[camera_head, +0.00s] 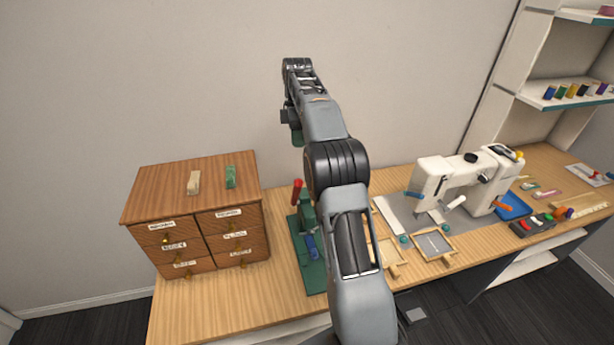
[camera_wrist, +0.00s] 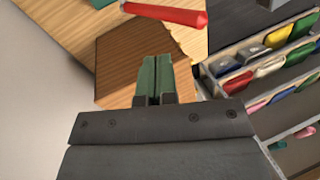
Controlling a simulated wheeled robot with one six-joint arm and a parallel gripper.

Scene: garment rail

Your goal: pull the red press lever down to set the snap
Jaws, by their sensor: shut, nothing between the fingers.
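The red press lever (camera_head: 297,190) sticks up from the green snap press (camera_head: 307,215), which stands on the table just right of the drawer cabinet. The lever also shows as a red rod (camera_wrist: 168,14) at the top of the wrist view. My gripper (camera_head: 297,137) is above the lever in the head view. Its green fingers (camera_wrist: 155,75) are shut with nothing between them. In the wrist view the fingertips are apart from the lever, just below it in the picture. My arm hides part of the table right of the press.
The wooden cabinet (camera_head: 195,215) stands left of the press, with a beige and a green block on top. A blue piece (camera_head: 311,246) is at the press's front. A white sewing machine (camera_head: 465,180) and wooden frames are on the right. Compartments of coloured pieces (camera_wrist: 270,65) show in the wrist view.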

